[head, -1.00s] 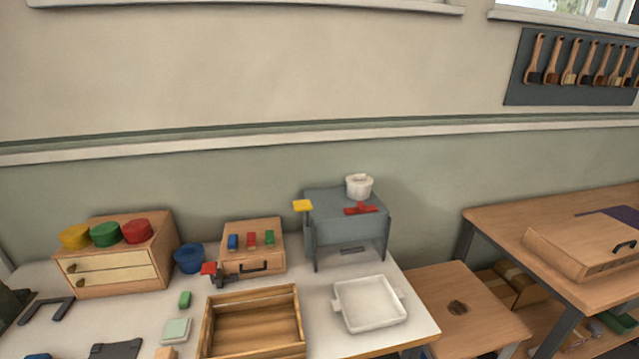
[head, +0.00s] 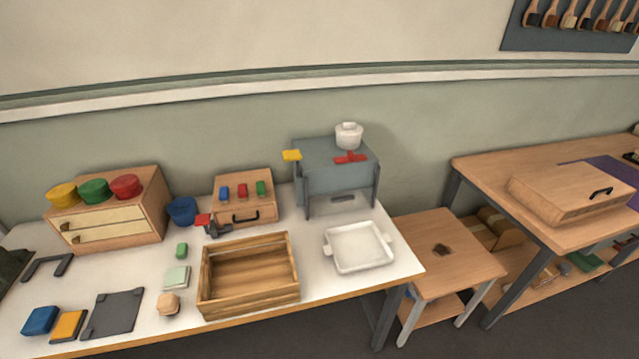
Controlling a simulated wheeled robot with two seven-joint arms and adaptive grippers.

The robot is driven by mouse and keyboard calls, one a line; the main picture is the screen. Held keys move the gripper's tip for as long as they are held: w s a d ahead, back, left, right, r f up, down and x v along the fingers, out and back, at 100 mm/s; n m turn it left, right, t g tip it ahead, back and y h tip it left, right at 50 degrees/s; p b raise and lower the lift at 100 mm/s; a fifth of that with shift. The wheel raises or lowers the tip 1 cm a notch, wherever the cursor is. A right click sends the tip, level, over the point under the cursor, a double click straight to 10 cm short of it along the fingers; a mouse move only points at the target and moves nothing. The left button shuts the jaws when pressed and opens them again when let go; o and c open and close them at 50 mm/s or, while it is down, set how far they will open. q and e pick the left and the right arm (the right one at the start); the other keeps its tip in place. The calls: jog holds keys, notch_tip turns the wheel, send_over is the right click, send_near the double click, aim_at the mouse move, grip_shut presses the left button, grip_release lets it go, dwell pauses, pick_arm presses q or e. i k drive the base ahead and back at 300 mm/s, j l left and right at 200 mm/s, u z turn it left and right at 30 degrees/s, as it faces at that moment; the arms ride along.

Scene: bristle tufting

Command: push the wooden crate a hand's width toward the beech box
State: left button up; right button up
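The wooden crate (head: 204,290) is an open, empty, slatted tray near the front edge of the white table. Behind it stands a light wooden box (head: 232,214) with a black front handle and blue, red and green blocks on top. Another light wooden box (head: 545,203) with a black handle lies on the wooden table at the right. I cannot tell for certain which of these is the beech box. Neither of my grippers is in view.
A white tray (head: 362,266) stands close to the crate's right. A red-and-black clamp-like tool (head: 212,226) lies behind it. A grey stand (head: 335,170) is behind the tray.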

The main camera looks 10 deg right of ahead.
aim_at(241, 282)
jog(key=j+z, duration=0.25)
jog(key=j, duration=0.15)
jog(key=j+z, duration=0.3)
jog(key=k+j+z, duration=0.25)
jog(key=j, duration=0.2)
jog(key=j+z, duration=0.3)
jog(key=k+j+z, duration=0.35)
jog(key=j+z, duration=0.2)
jog(key=j, duration=0.15)
